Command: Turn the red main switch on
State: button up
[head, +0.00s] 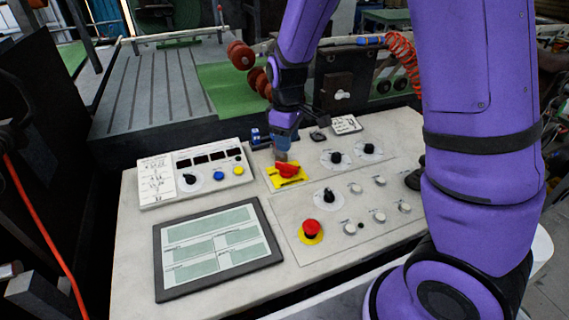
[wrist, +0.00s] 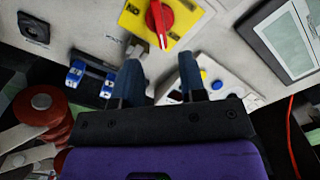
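The red main switch (head: 288,170) is a red rotary handle on a yellow plate (head: 276,182), set in the light console top behind the tablet-like screen. In the wrist view the red switch (wrist: 159,17) shows at the top centre, its handle pointing roughly along the picture's vertical. Dark lettering on the yellow plate (wrist: 183,22) is partly readable. My gripper (head: 282,154) is just behind and above the switch in the head view. In the wrist view my gripper (wrist: 160,64) has its two fingers apart with nothing between them, and the switch lies beyond the fingertips.
A red emergency button (head: 311,229) on a yellow ring and a black knob (head: 328,196) stand nearby. A small panel (head: 208,188) with blue and yellow buttons is to the left. Blue-and-black blocks (wrist: 90,78) sit close to the fingers. The screen (head: 215,246) lies flat in front.

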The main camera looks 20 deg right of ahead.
aim_at(287, 169)
notch_tip(287, 169, down, 9)
jog(key=shift+r, duration=0.2)
dwell(0.3)
grip_shut()
